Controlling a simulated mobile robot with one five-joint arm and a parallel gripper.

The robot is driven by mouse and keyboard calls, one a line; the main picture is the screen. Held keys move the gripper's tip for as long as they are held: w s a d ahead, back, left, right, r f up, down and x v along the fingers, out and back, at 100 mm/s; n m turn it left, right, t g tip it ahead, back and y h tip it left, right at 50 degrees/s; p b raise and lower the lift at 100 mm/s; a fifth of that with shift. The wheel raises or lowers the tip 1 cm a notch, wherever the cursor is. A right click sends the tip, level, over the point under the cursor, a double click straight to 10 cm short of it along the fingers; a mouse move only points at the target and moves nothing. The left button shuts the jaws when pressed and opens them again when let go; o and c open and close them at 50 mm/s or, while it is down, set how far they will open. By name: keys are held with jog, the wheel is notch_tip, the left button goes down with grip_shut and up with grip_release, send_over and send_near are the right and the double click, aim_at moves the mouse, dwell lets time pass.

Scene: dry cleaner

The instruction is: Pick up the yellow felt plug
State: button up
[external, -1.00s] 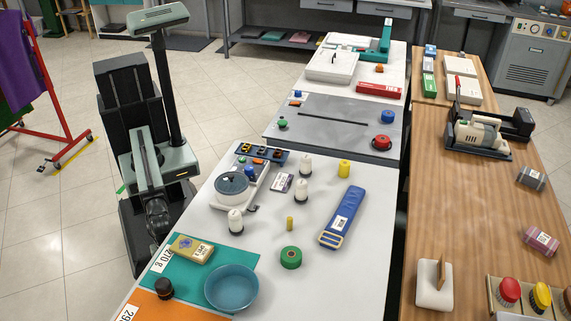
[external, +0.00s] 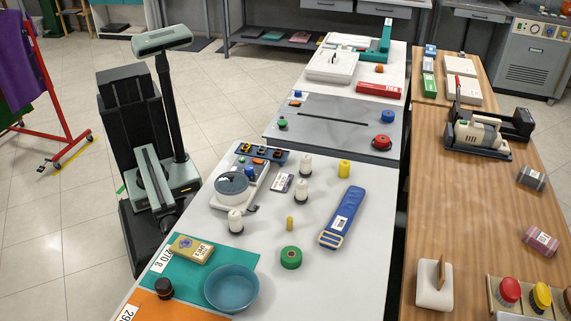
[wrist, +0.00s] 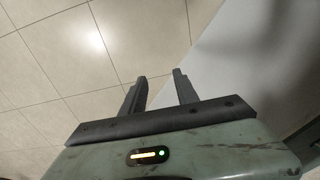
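Two plain yellow cylinders stand on the white table (external: 330,275) in the external view. A small, slim one (external: 290,223) is near the middle, and a wider one (external: 344,168) stands farther back. I cannot tell for sure which is the felt plug. My gripper (wrist: 159,73) is open and empty in the wrist view, its two dark fingers apart over tiled floor and a pale grey surface. In the external view my arm is at the left, beside the table's left edge and apart from both cylinders. Its fingers are not clear there.
A green roll (external: 291,257), white spools (external: 235,221) and a blue strap (external: 343,216) stand or lie around the small cylinder. A pot-like device (external: 232,184) is between my arm and the cylinders. A teal bowl (external: 231,287) and a yellowish block (external: 191,248) are nearer the camera.

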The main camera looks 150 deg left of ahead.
jog(key=shift+o, duration=0.8)
